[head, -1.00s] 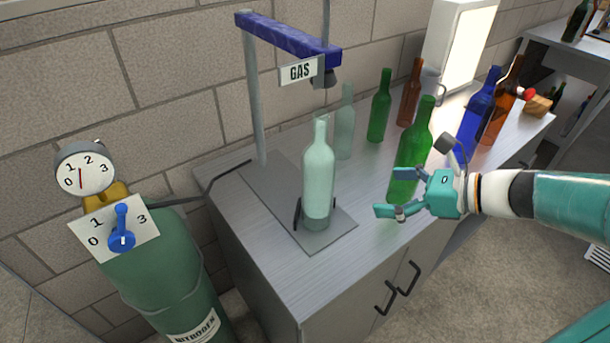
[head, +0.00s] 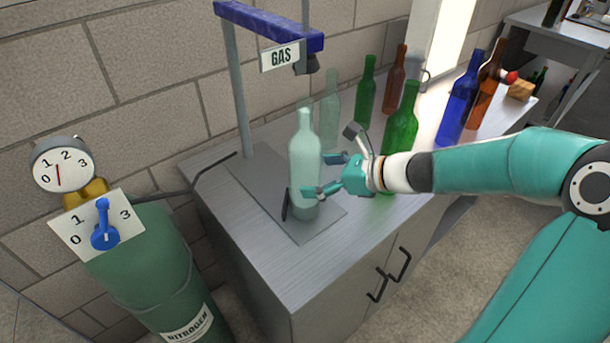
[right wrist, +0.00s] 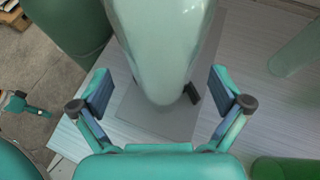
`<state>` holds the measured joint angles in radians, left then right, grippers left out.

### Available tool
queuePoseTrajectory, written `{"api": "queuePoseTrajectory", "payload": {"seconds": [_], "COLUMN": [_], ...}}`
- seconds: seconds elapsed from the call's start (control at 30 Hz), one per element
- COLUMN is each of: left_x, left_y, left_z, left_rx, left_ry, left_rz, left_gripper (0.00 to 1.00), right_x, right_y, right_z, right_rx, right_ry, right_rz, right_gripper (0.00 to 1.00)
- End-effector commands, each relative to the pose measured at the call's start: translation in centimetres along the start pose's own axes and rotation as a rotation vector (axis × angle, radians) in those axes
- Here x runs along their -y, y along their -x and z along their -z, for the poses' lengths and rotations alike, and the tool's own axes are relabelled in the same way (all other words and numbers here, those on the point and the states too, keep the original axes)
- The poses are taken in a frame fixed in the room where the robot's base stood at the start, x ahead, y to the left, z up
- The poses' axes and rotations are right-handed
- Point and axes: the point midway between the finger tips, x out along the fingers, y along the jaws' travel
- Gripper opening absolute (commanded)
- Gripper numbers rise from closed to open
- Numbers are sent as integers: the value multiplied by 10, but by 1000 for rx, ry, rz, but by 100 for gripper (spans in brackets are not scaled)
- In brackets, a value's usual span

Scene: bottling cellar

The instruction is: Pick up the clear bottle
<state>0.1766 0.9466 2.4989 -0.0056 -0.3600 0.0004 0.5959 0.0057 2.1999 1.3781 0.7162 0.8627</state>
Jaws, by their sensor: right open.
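The clear bottle (head: 304,150), pale and see-through, stands upright on the plate of the gas stand; it also shows large in the right wrist view (right wrist: 165,50). My right gripper (head: 322,176) is open at the bottle's lower right side. In the right wrist view its fingers (right wrist: 160,88) are spread on either side of the bottle's lower part, with gaps on both sides. One finger overlaps the bottle's lower body in the head view. A teal gripper-like part, seemingly my left gripper (right wrist: 22,104), shows small at the left edge of the right wrist view, its jaws unclear.
The gas stand's blue arm (head: 270,27) overhangs the bottle. A second pale bottle (head: 331,100) stands behind. Green bottles (head: 366,90) (head: 403,120), a brown one (head: 396,78) and blue one (head: 458,105) stand right. The green nitrogen cylinder (head: 150,265) is left. The counter's front (head: 270,255) is clear.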

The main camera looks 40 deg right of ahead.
Motion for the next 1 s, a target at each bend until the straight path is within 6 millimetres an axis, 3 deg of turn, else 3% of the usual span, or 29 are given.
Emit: {"api": "queuePoseTrajectory", "payload": {"seconds": [0.23,0.53,1.0], "left_x": [1,1,1], "left_y": [-3,-2,-2], "left_z": [0,0,0], "left_rx": [0,0,0], "left_ry": [0,0,0], "left_rz": [0,0,0], "left_gripper": [40,40,40], "right_x": [2,3,3], "right_y": [-34,-38,-38], "right_z": [1,0,0], "right_rx": [0,0,0], "right_ry": [0,0,0], "right_rz": [-4,-2,-2], "right_gripper": [100,98,20]}}
